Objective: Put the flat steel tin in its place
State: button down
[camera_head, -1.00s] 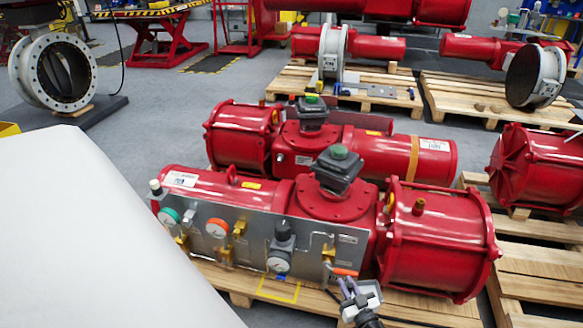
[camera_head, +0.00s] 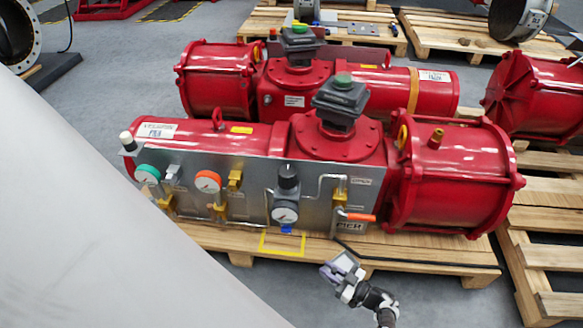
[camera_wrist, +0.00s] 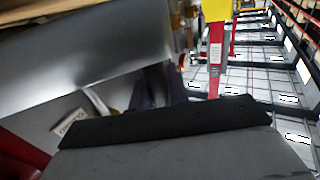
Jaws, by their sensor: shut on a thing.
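My gripper (camera_head: 343,271) is low in the middle of the head view, in front of the pallet's near edge. It is shut on a small flat pale-grey piece, apparently the steel tin (camera_head: 348,262), seen tilted and partly hidden by the fingers. A yellow square outline (camera_head: 282,244) is marked on the pallet, to the left of my gripper and below the panel gauges. In the wrist view, dark purplish finger parts (camera_wrist: 152,88) show behind a black-edged grey surface; the tin cannot be made out clearly there.
The red actuator (camera_head: 450,180) with its grey gauge panel (camera_head: 245,200) stands on a wooden pallet (camera_head: 400,255). An orange-handled valve (camera_head: 360,217) sticks out near my gripper. A black cable (camera_head: 420,262) lies on the pallet. Grey floor is clear in front.

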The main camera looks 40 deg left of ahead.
jog(key=a+b, duration=0.1)
jog(key=a, duration=0.5)
jog(key=a+b, duration=0.1)
jog(key=a, duration=0.5)
jog(key=a+b, duration=0.1)
jog(key=a, duration=0.5)
jog(key=shift+s+a+f+b, duration=0.25)
jog(key=shift+s+b, duration=0.1)
jog(key=shift+d+f+b, duration=0.15)
jog(key=shift+f+b, duration=0.3)
jog(key=shift+f, duration=0.15)
jog(key=shift+w, duration=0.1)
jog(key=shift+f, duration=0.15)
jog(key=c, duration=1.3)
grip_release()
jog(key=shift+d, duration=0.1)
jog(key=shift+c, duration=0.2)
